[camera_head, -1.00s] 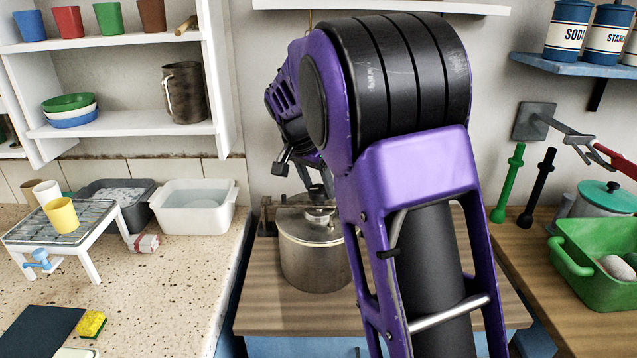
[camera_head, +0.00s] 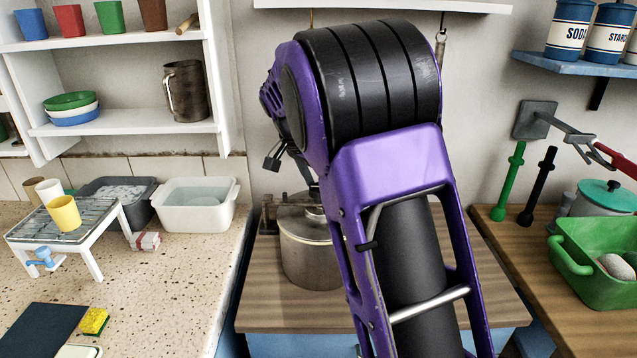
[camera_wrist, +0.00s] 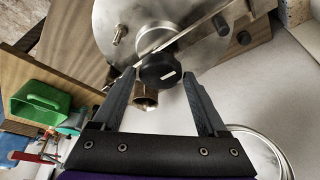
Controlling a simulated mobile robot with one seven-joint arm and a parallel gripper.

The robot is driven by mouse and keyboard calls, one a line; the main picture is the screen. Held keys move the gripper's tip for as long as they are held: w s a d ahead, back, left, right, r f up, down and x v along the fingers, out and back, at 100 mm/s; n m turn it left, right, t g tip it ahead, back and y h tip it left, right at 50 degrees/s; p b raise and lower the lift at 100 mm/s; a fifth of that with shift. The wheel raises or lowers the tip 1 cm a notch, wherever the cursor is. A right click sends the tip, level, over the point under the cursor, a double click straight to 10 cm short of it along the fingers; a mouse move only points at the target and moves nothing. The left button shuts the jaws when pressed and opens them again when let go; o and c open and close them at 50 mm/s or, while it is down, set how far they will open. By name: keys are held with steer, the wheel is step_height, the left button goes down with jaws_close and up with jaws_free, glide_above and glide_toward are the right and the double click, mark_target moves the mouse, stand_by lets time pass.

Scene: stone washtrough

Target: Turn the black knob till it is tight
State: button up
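The black knob (camera_wrist: 160,71) has a white mark on its face and shows in the wrist view, above a brass fitting (camera_wrist: 146,98). It sits at the edge of a round metal lid (camera_wrist: 115,18) crossed by a bar. My gripper (camera_wrist: 158,73) is open, with one fingertip on each side of the knob. I see gaps beside the knob, and cannot tell how deep the fingers reach along it. In the head view, the steel pot (camera_head: 302,258) stands on a wooden top, partly behind my purple arm. The knob and my fingertips are hidden there.
A white basin (camera_head: 195,205) and a small white rack (camera_head: 85,232) stand on the speckled counter at left. At right are a green tub (camera_head: 580,270), a lidded pot (camera_head: 605,198) and a red-handled wall arm (camera_head: 605,155). Bare wood lies in front of the steel pot.

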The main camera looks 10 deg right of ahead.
steer(key=shift+o, duration=1.1)
steer(key=p+v, duration=0.2)
steer(key=v, duration=1.5)
steer(key=shift+r, duration=0.2)
steer(key=shift+a, duration=0.1)
